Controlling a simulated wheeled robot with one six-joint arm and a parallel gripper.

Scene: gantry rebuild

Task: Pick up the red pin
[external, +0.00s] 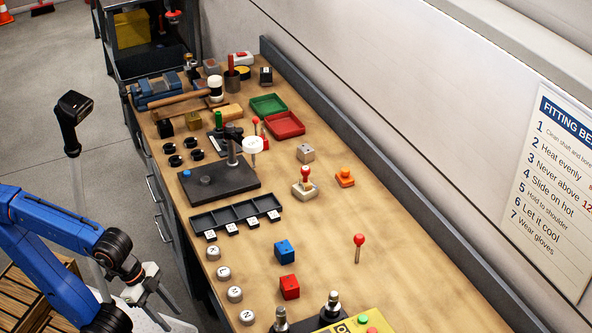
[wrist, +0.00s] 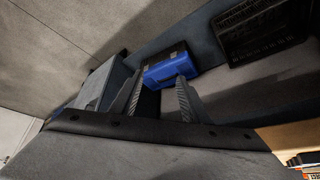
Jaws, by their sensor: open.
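A red round-headed pin (external: 358,241) with a thin shaft stands upright by itself on the right part of the bench. A similar red-headed pin (external: 305,172) stands in a pale block further back, and smaller red-headed pins (external: 256,122) stand near the trays. I cannot tell which one the task means. My gripper (external: 165,303) is at the lower left, off the bench's front side and far from all of them. In the wrist view my gripper (wrist: 158,95) is open and empty, its two fingers apart. No pin shows in that view.
The wooden bench (external: 330,240) has free room around the lone pin. Between it and my gripper stand blue (external: 285,251) and red (external: 289,287) cubes and round lettered knobs (external: 223,273). A black compartment tray (external: 210,224) lies farther back. A wall ledge (external: 420,225) borders the bench.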

